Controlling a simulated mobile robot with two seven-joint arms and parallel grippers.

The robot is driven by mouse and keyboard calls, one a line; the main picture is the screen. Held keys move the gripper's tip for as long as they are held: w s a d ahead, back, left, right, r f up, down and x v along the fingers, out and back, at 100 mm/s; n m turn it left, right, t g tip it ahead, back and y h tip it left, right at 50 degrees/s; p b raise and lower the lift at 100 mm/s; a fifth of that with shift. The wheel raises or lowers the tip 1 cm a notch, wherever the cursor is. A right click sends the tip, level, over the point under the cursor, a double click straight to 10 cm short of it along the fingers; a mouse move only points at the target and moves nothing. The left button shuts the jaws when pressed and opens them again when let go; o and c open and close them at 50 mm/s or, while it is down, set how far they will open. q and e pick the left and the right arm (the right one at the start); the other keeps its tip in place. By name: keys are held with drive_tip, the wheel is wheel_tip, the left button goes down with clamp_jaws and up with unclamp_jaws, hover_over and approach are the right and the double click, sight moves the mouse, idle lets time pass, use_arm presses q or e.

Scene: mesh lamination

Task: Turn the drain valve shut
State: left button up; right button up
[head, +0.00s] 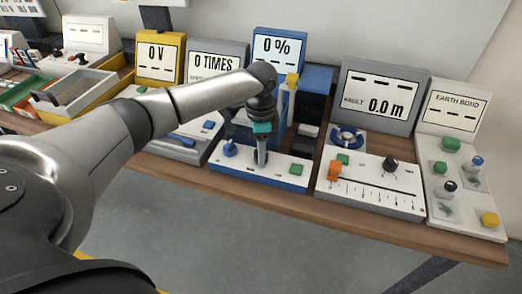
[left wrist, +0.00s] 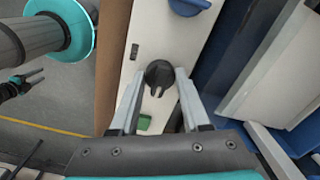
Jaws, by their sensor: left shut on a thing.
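The blue-and-white unit with a "0 %" display (head: 279,48) stands mid-bench. Its front panel carries a blue knob (head: 229,148), a green button (head: 296,169) and a black knob (left wrist: 160,75). No label on the knobs is readable, so I cannot tell by name which is the drain valve. My left gripper (head: 261,160) points down at the panel and is shut on the black knob, one finger on each side in the left wrist view. In the head view the gripper hides this knob. My right gripper (left wrist: 35,77) shows small at the left of the left wrist view, its fingers apart and empty.
The "0.0 m" unit (head: 377,98) with an orange switch (head: 334,171) stands close on the right, the "0 TIMES" unit (head: 215,58) on the left. Farther right is the "EARTH BOND" panel (head: 456,110). The wooden bench edge (head: 420,238) runs in front.

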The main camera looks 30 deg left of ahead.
use_arm(q)
clamp_jaws()
drive_tip(key=shift+p, duration=0.45)
drive_tip(key=n+p, duration=0.4)
drive_tip(key=p, duration=0.1)
drive_tip(key=n+p, duration=0.3)
drive_tip(key=p, duration=0.3)
drive_tip(key=shift+d+r+n, duration=0.15)
drive_tip(key=shift+r+n, duration=0.05)
drive_tip(key=shift+n, duration=0.2)
drive_tip(key=n+p, duration=0.2)
drive_tip(key=shift+n, duration=0.3)
drive_tip(key=n+p, duration=0.2)
drive_tip(key=shift+f+n, duration=0.1)
drive_tip(key=shift+n, duration=0.3)
drive_tip(key=n+p, duration=0.1)
drive_tip(key=n, duration=0.3)
drive_tip(key=shift+f+n+p, duration=0.1)
drive_tip(key=shift+n+p, duration=0.2)
drive_tip(key=shift+p, duration=0.1)
